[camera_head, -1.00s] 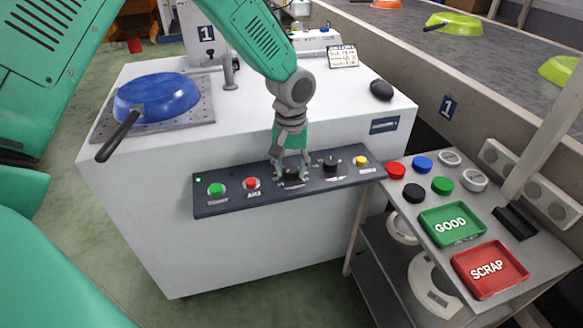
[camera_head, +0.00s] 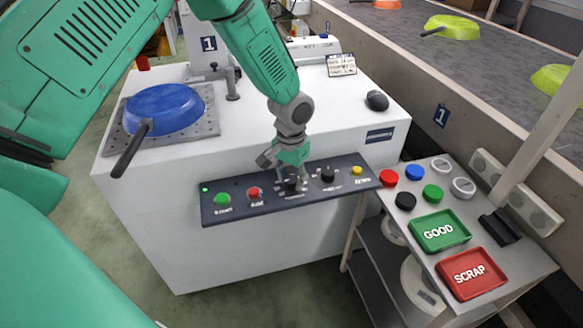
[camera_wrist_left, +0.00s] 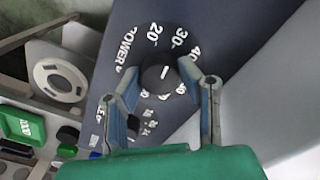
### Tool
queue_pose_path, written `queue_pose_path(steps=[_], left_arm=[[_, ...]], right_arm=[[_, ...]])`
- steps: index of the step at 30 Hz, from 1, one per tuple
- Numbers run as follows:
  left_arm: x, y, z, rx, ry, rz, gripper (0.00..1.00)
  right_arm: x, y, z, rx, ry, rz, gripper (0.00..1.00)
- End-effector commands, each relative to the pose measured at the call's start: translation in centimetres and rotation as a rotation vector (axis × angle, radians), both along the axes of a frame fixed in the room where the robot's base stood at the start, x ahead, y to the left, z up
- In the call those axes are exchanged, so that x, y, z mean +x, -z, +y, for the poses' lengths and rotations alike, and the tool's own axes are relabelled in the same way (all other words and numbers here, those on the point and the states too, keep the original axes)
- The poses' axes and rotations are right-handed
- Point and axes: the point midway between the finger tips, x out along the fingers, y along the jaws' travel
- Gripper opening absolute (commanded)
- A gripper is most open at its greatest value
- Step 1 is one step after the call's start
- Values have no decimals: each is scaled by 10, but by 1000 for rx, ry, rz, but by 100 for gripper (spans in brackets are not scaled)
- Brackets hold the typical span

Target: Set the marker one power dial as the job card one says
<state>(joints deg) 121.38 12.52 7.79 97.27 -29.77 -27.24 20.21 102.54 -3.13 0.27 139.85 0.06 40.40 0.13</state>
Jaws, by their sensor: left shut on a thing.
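The power dial (camera_wrist_left: 158,80) is a black knob with a white line. POWER, 20, 30 and 40 are printed around it, and the line lies near the 20 to 30 part of the scale. In the head view the dial (camera_head: 291,187) is mostly hidden under my left gripper (camera_head: 291,181). My left gripper, also in the wrist view (camera_wrist_left: 166,90), is shut on the dial, a finger on each side. The job card (camera_head: 341,64) stands at the back of the white machine; its print is too small to read. My right gripper is not in view.
The dark control panel (camera_head: 240,208) also carries a green button (camera_head: 222,199), a red button (camera_head: 254,193), another black dial (camera_head: 328,174) and a yellow button (camera_head: 357,170). A blue pan (camera_head: 165,108) sits at left. A side table holds GOOD (camera_head: 440,231) and SCRAP (camera_head: 472,273) trays.

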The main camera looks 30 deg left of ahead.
Motion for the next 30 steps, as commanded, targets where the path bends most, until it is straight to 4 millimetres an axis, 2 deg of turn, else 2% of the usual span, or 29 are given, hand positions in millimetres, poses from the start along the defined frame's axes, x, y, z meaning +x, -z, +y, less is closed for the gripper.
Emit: queue_pose_path(steps=[1, 12, 30], left_arm=[[1, -5, 1, 1, 44, -1, 3], [1, -4, 0, 0, 396, -3, 3], [2, -2, 1, 1, 966, -5, 3]], right_arm=[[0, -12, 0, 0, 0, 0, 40], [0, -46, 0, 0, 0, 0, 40], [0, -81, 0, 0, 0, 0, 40]])
